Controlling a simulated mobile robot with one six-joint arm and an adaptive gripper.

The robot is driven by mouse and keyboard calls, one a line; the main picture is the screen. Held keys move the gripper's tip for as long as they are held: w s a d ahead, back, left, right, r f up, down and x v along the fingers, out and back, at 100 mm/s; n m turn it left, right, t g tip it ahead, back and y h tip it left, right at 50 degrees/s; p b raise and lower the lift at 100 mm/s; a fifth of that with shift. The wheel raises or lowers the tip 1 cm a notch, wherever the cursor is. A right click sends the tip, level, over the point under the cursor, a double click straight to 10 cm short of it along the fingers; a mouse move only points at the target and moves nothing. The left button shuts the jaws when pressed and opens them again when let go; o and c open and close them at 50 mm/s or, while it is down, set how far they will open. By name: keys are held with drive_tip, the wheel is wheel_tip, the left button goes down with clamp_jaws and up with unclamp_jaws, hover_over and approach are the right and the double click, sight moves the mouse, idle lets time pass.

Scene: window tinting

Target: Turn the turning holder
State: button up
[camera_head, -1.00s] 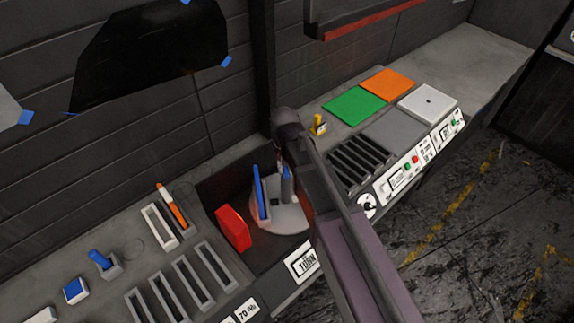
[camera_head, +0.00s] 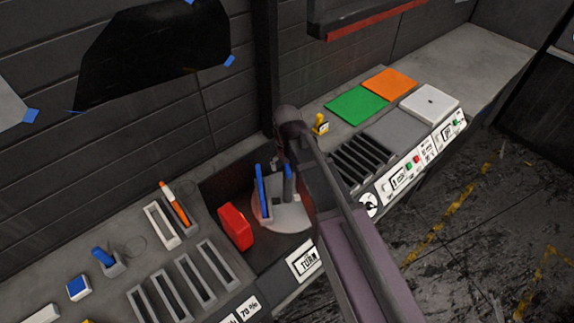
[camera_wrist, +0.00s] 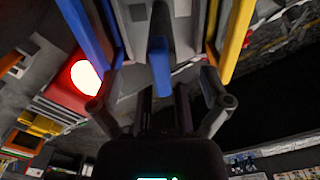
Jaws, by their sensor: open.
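The turning holder (camera_head: 292,217) is a round light grey plate in a dark recess of the workbench in the head view. A blue panel (camera_head: 263,193) and a darker blue upright piece (camera_head: 288,180) stand on it. In the wrist view a blue handle (camera_wrist: 159,66) stands in the middle, with a blue bar (camera_wrist: 85,35) on the left and a yellow bar (camera_wrist: 236,40) on the right. My gripper (camera_wrist: 163,92) is open, its fingers apart on either side of the handle. Whether they touch it cannot be told. In the head view my arm hides part of the holder.
A red block (camera_head: 236,227) stands close left of the holder. Slotted racks (camera_head: 195,277) and an orange-and-white tool (camera_head: 175,203) lie further left. Green (camera_head: 358,105) and orange (camera_head: 389,84) sheets lie on the right bench. A dark post (camera_head: 264,70) rises behind the recess.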

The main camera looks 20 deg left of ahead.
wheel_tip(320, 180, up, 13)
drive_tip(key=m+p, duration=1.3)
drive_tip(key=m, duration=0.4)
drive_tip(key=shift+r, duration=0.15)
drive_tip(key=shift+d, duration=0.1)
wheel_tip(320, 180, down, 14)
drive_tip(key=b, duration=1.4)
drive_tip(key=shift+r, duration=0.1)
drive_tip(key=c, duration=1.1)
